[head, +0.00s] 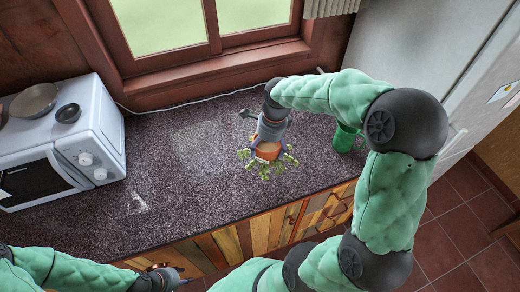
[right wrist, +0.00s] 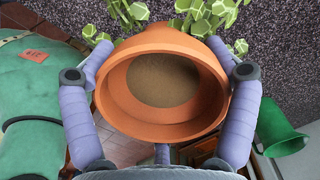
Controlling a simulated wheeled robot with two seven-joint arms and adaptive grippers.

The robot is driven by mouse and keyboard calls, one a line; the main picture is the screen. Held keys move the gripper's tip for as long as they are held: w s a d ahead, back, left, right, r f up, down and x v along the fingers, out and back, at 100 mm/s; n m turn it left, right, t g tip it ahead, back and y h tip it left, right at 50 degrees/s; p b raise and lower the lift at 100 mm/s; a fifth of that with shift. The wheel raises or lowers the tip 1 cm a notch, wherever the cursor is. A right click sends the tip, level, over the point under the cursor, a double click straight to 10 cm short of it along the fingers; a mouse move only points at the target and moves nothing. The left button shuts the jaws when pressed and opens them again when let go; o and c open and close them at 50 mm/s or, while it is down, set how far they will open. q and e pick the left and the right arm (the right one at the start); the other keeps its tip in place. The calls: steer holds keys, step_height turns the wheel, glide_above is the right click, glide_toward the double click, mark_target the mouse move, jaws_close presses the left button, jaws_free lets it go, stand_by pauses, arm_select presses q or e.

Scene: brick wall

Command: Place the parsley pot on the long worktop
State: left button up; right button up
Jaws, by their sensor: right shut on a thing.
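The parsley pot is an orange terracotta pot (head: 268,150) with green leaves (head: 265,170). My right gripper (head: 270,140) is shut on it above the long worktop (head: 190,150). In the right wrist view the pot (right wrist: 162,85) sits between my two purple fingers, with a round brown face towards the camera and the leaves (right wrist: 215,12) beyond it. The pot is not upright; its leaves point away from my wrist. Whether the leaves touch the worktop cannot be told. My left gripper (head: 178,275) is low by the worktop's front edge, partly cut off; its opening is unclear.
A white microwave (head: 90,150) with a pan (head: 35,101) and a small dark bowl (head: 68,113) on it stands at the left. A green container (head: 345,138) stands on the worktop to the right, beside my right arm. The worktop's middle is clear. A window (head: 200,25) is behind.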

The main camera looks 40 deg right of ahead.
mark_target(261, 143)
steer(key=shift+w+d+f+b, duration=0.35)
steer(key=shift+w+f, duration=0.7)
steer(key=shift+f, duration=0.55)
steer(key=shift+w+d+f+b, duration=0.2)
steer(key=shift+w+d+f, duration=0.2)
steer(key=shift+w+f, duration=0.9)
steer(key=shift+w+d+f+b, duration=0.35)
steer(key=shift+w+f, duration=0.4)
steer(key=shift+f, duration=1.1)
steer(key=shift+f, duration=0.1)
steer(key=o, duration=1.3)
steer(key=shift+f, duration=0.15)
steer(key=shift+o, duration=0.8)
steer(key=shift+r, duration=0.35)
step_height(261, 143, up, 12)
steer(key=s+d+p, duration=0.1)
steer(key=p, duration=0.1)
steer(key=shift+f, duration=0.15)
